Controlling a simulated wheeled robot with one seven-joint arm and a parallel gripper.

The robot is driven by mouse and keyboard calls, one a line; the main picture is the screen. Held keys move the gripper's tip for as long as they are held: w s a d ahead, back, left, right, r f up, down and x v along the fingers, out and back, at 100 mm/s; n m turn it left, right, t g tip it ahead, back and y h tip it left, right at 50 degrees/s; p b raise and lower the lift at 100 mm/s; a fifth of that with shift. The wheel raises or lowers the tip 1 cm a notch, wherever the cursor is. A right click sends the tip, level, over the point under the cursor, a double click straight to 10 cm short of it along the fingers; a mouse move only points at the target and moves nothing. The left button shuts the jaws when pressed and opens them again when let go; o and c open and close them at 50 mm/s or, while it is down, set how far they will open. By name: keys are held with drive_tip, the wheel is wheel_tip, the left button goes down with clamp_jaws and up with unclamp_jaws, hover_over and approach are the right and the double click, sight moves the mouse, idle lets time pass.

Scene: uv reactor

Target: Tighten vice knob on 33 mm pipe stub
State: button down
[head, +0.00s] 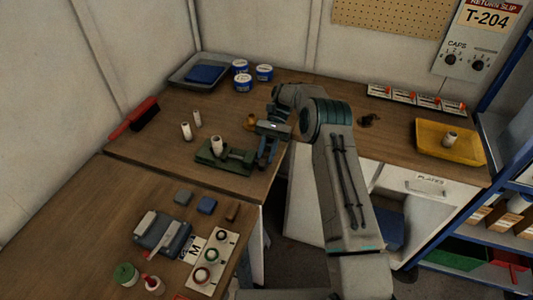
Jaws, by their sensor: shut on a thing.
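A small green vice (238,164) lies on the wooden bench, left of my arm. A pale pipe stub (217,145) stands upright at the vice, towards its left half; whether the jaws touch it is too small to tell. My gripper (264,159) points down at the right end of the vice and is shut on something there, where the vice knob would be. The knob itself is hidden by the fingers.
Two more pale stubs (186,131) (197,119) stand behind the vice. A red brush (143,113) lies left. A yellow tray (430,145) with a stub stands right. Grey blocks and a ring gauge board (201,275) lie in front.

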drive_tip(key=c, duration=1.5)
unclamp_jaws()
